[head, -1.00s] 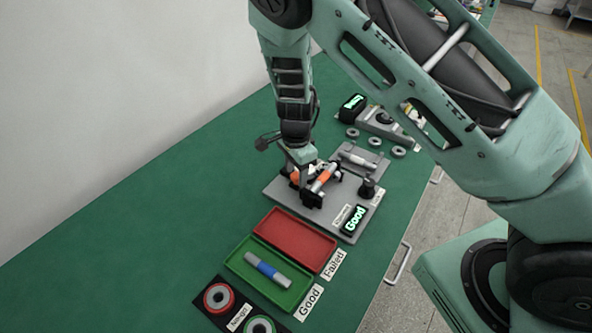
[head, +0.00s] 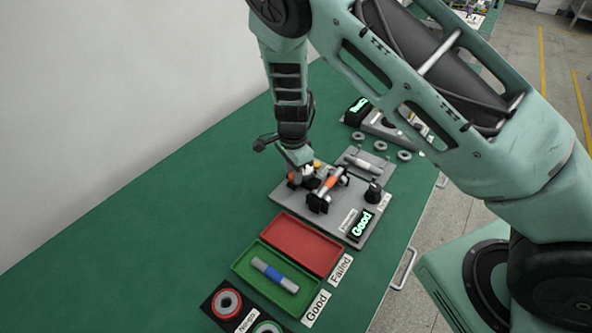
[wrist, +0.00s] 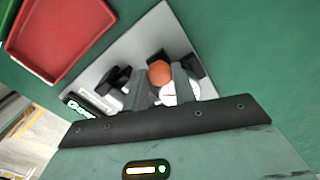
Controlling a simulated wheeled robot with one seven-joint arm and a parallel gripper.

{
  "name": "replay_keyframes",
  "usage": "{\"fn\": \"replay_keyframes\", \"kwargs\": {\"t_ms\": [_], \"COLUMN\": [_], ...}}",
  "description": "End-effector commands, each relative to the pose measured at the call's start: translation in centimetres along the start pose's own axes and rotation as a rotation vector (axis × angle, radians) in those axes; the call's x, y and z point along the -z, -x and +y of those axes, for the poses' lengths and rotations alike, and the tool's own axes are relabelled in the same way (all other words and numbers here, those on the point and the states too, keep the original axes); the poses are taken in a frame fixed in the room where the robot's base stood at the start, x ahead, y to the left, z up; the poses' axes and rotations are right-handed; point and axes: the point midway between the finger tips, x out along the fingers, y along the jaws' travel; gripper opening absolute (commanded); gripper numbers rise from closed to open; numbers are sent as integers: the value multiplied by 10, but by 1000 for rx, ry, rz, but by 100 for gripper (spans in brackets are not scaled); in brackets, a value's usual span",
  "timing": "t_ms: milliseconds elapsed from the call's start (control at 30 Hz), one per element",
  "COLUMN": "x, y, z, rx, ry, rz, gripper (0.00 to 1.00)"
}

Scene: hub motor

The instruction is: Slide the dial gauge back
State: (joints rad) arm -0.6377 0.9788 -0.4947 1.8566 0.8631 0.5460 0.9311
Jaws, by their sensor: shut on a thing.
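The dial gauge's white and dark body (wrist: 181,95) shows in the wrist view beside an orange ball knob (wrist: 159,73). My gripper (wrist: 161,85) is shut on this orange knob, one finger on each side. In the head view my gripper (head: 303,176) is at the left side of the grey test plate (head: 292,200), and it hides most of the gauge. A shaft with an orange band (head: 331,181) lies across black supports (head: 318,203) just right of the gripper. The plate's display (head: 361,224) reads "Good".
Another grey shaft (head: 363,161) lies at the plate's back. A black post (head: 374,192) stands at its right. A red tray (head: 317,262) and a green tray (head: 249,276) holding a blue-banded shaft (head: 273,271) lie in front. The green table (head: 150,230) is clear at left.

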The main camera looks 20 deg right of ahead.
Motion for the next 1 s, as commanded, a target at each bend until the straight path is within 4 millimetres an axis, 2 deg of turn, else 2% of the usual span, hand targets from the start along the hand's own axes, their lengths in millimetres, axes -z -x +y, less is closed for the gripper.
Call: {"fn": "replay_keyframes", "kwargs": {"t_ms": [133,167,200,233,533,667,767,1000], "x": [-3,-3,-3,-2,-2,-2,-2,-3], "y": [2,2,2,2,2,13,30,86], "z": [-6,-6,-6,-6,-4,-5,-4,-4], "rx": [16,16,16,16,12,14,15,17], "ry": [1,1,1,1,1,2,2,3], "rz": [-2,-2,-2,-2,-1,-2,-2,-4], "gripper": [0,32,43,49,49,49,49,49]}}
